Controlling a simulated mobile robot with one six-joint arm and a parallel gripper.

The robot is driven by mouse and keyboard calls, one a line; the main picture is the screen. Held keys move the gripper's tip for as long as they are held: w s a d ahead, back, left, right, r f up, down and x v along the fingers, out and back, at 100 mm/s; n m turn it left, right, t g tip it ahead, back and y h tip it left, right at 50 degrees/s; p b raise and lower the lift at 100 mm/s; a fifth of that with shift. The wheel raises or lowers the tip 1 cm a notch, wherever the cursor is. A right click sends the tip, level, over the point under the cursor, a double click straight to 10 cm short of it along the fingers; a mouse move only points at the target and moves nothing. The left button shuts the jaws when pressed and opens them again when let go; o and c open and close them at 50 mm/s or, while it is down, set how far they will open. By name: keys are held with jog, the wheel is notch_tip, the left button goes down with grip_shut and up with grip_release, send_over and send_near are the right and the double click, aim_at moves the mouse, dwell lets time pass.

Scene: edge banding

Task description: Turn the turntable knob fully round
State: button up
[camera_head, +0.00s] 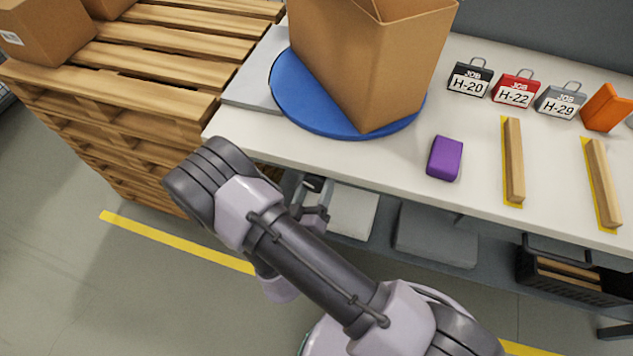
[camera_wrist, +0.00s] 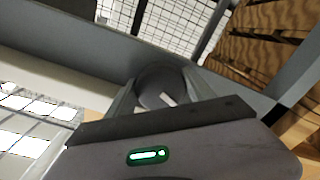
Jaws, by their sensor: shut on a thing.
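The blue turntable (camera_head: 290,101) lies on the white workbench, with an open cardboard box (camera_head: 370,65) standing on it. In the wrist view the round dark grey knob (camera_wrist: 158,82) with a pale mark on its face sits between the two fingers of my gripper (camera_wrist: 163,90), which is shut on it. In the head view my gripper (camera_head: 313,203) is partly hidden by my arm, low at the front of the bench below the turntable. How far the knob is turned cannot be told.
On the bench (camera_head: 300,145) are a purple block (camera_head: 444,158), wooden strips (camera_head: 514,160), job tags (camera_head: 470,77) and an orange object (camera_head: 605,108). A pallet stack (camera_head: 150,60) stands at left. Grey bins (camera_head: 435,235) and a dark crate (camera_head: 575,280) sit beneath the bench.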

jog(key=shift+n, duration=0.4)
jog(key=o, duration=1.3)
